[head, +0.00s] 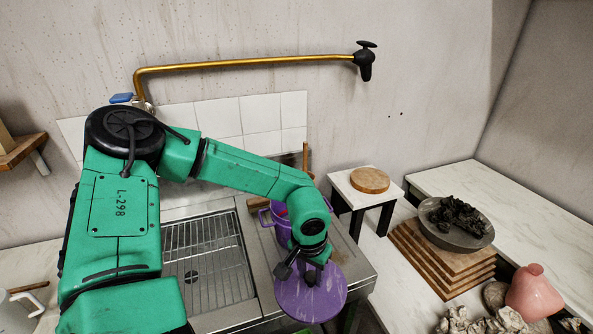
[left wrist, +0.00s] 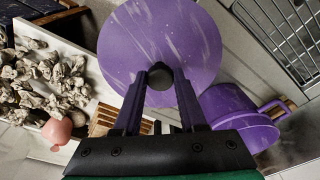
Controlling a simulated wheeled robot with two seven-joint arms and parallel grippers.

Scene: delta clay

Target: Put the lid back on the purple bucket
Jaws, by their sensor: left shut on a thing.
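My left gripper (head: 306,262) is shut on the knob of a round purple lid (head: 318,296). In the left wrist view, the fingers (left wrist: 160,75) close around the dark knob of the lid (left wrist: 185,35), which shows pale scuffs. The purple bucket (head: 285,232) stands just behind the gripper at the right end of the metal sink unit, partly hidden by my arm. In the left wrist view the bucket (left wrist: 235,120), with its handle, is to the right of the lid. The lid is apart from the bucket, held in front of it. My right gripper is not in view.
The sink drainer with a wire rack (head: 205,255) is left of the bucket. A small stand with a round wooden board (head: 370,180) is behind right. Stacked wooden boards (head: 440,262) carry a grey dish (head: 462,238) of black lumps. A pink vase (head: 534,296) stands at lower right.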

